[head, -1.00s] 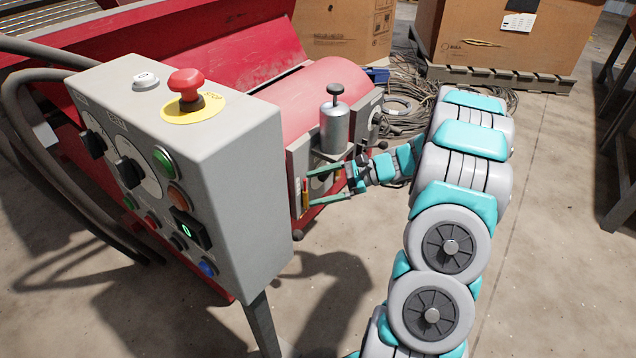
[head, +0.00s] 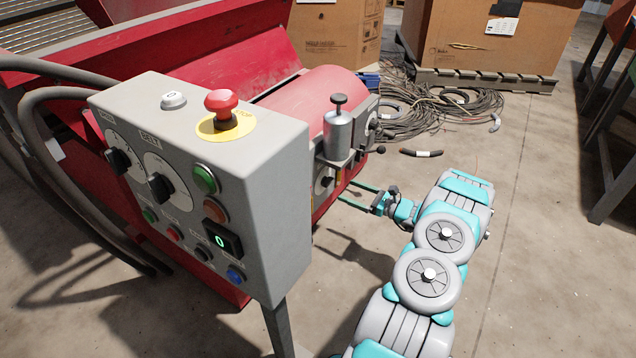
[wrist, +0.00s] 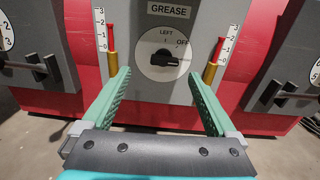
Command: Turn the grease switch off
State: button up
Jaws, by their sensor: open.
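The grease switch (wrist: 164,58) is a black knob on a round white dial, under a GREASE label on a grey plate. LEFT is marked at the dial's upper left and OFF at its upper right. The knob lies roughly level; which end points is hard to tell. The switch also shows small and dark in the head view (head: 326,183). My gripper (wrist: 159,82) is open and empty, its two green fingers either side of the dial from the camera's view and short of the plate. In the head view my gripper (head: 347,193) stands apart from the red machine.
Red-and-brass gauges (wrist: 112,50) flank the dial. Levers (wrist: 28,66) stand further out. A grey grease cup (head: 338,132) sits above the switch. The grey control box (head: 260,190) with its red stop button (head: 221,103) is nearer. Cables (head: 440,110) lie behind on the floor.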

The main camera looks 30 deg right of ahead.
aim_at(330, 182)
jog(key=shift+m, duration=0.3)
jog(key=shift+d+f+x, duration=0.1)
jog(key=shift+d+x, duration=0.1)
jog(key=shift+x, duration=1.7)
jog(key=shift+d+f+x, duration=0.1)
jog(key=shift+d+x, duration=0.1)
jog(key=shift+x, duration=1.65)
jog(key=shift+w, duration=0.15)
jog(key=c, duration=1.4)
jog(key=shift+o, duration=0.2)
